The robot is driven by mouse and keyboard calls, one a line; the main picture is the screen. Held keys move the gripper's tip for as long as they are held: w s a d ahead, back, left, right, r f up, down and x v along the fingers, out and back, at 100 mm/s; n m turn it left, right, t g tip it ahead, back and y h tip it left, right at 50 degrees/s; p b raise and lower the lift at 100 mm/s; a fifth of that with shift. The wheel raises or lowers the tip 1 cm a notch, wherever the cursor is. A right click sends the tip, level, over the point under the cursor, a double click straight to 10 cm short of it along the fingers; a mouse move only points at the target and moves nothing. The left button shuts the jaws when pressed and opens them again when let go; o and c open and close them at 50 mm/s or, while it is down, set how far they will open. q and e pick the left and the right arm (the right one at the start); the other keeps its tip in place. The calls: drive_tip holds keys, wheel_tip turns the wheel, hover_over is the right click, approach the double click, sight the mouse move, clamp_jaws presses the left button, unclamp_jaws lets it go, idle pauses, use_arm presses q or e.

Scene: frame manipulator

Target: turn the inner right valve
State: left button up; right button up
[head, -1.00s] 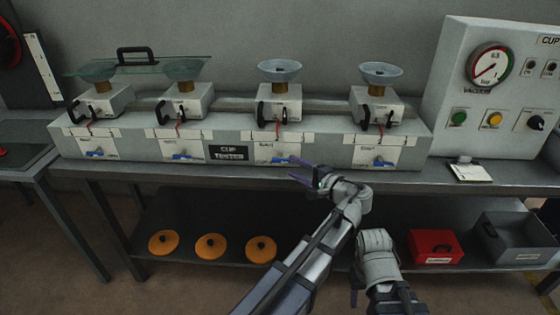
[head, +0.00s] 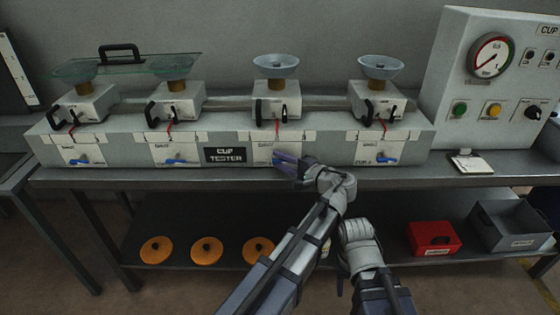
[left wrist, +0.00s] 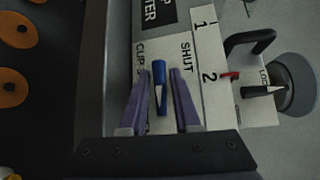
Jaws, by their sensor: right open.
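The inner right valve is the third blue lever from the left on the cup tester (head: 340,148). In the head view my left gripper (head: 279,159) covers most of it. In the left wrist view its blue handle (left wrist: 160,85) stands between the two purple fingers of my left gripper (left wrist: 160,80). The fingers are open, with a narrow gap on each side of the handle. The handle lies beside the "SHUT" label. My right gripper (head: 340,283) hangs low in front of the bench, mostly hidden by my arm links, open and apart from the tester.
Other blue valves (head: 387,160) sit along the tester front. Cups on blocks (head: 276,67) stand above. A gauge panel (head: 495,80) is at right with a notepad (head: 470,163). The lower shelf holds orange discs (head: 206,251), a red box (head: 435,238) and a grey bin (head: 510,228).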

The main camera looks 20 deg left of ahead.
use_arm(q)
clamp_jaws()
